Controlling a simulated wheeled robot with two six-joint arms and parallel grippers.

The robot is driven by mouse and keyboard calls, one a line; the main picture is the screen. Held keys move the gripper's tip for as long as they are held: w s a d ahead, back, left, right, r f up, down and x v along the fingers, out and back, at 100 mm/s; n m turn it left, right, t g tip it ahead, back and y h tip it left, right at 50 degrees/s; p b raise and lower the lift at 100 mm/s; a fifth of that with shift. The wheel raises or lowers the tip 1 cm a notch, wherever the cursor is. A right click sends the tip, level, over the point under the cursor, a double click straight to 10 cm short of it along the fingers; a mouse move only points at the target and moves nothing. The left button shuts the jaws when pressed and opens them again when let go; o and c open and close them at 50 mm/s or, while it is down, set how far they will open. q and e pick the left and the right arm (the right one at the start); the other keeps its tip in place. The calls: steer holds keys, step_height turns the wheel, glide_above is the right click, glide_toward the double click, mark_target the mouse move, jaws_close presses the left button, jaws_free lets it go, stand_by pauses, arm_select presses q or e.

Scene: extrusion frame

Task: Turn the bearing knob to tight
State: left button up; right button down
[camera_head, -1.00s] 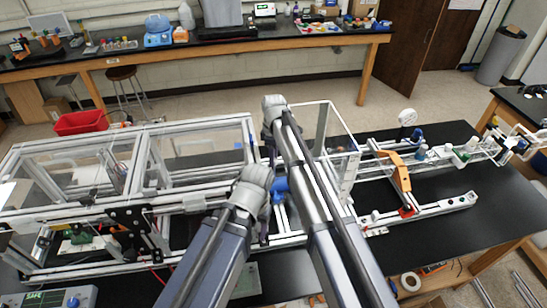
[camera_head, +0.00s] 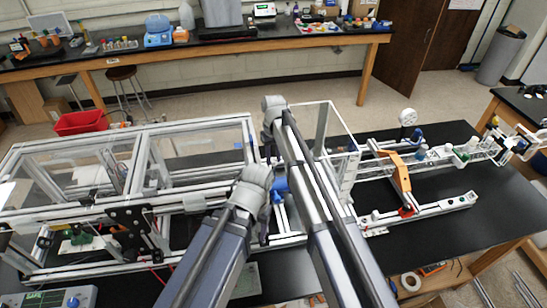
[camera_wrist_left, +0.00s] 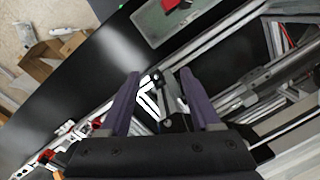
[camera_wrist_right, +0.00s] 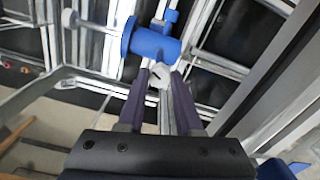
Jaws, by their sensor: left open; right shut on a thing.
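The bearing is a blue cylinder (camera_wrist_right: 152,43) on the frame's rails in the right wrist view; its blue also shows in the head view (camera_head: 281,185). A small pale grey knob (camera_wrist_right: 159,76) sits at its lower side. My right gripper (camera_wrist_right: 161,74) is shut on this knob, with a finger on each side. The knob's marking cannot be read. My left gripper (camera_wrist_left: 160,74) is open, with its fingers apart above the frame's rails. In the head view it hangs just left of the bearing, partly hidden by its own wrist.
Clear panels and aluminium rails (camera_head: 200,123) enclose the left part of the frame. An orange curved arm (camera_head: 401,170) stands on the right rails. The black table (camera_head: 465,235) is clear at the front right. A tape roll (camera_head: 410,282) lies near the front edge.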

mark_target(273, 159)
steer(key=shift+m, duration=1.8)
steer(key=c, duration=0.6)
jaws_free()
steer(key=shift+r, duration=0.15)
step_height(273, 159, up, 8)
steer(key=p, duration=0.8)
steer(key=shift+f, duration=0.2)
steer(key=shift+f, duration=0.1)
